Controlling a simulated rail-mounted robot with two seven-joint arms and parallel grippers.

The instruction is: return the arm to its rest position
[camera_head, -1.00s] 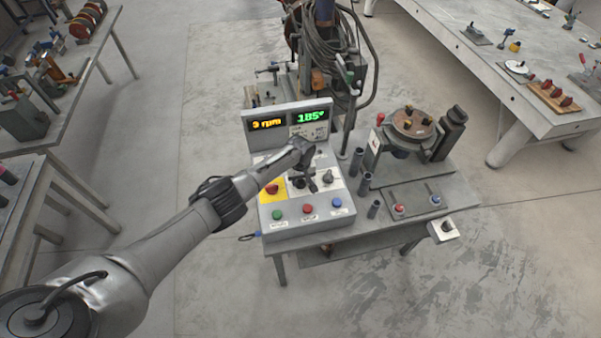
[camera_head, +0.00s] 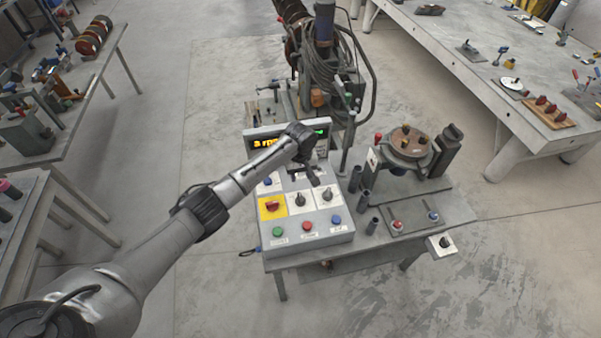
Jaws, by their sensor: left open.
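My left arm reaches in from the lower left, and its gripper (camera_head: 314,180) hangs over the upper part of the control box. The gripper is small in the view and looks empty, with its jaws apart. The control box (camera_head: 320,236) is grey, with a yellow panel holding a red knob (camera_head: 271,205), dark knobs on white panels, and green (camera_head: 278,231), red (camera_head: 307,226) and blue (camera_head: 336,219) buttons along the front. A display (camera_head: 265,144) with amber text stands at its back; my wrist hides much of its right side. My right gripper is not in view.
A round turntable (camera_head: 408,142) and upright dark tubes (camera_head: 373,226) stand right of the box on the same table (camera_head: 455,208). A machine with coiled cables (camera_head: 322,60) stands behind. Side benches (camera_head: 490,85) hold tools. The floor at lower right is clear.

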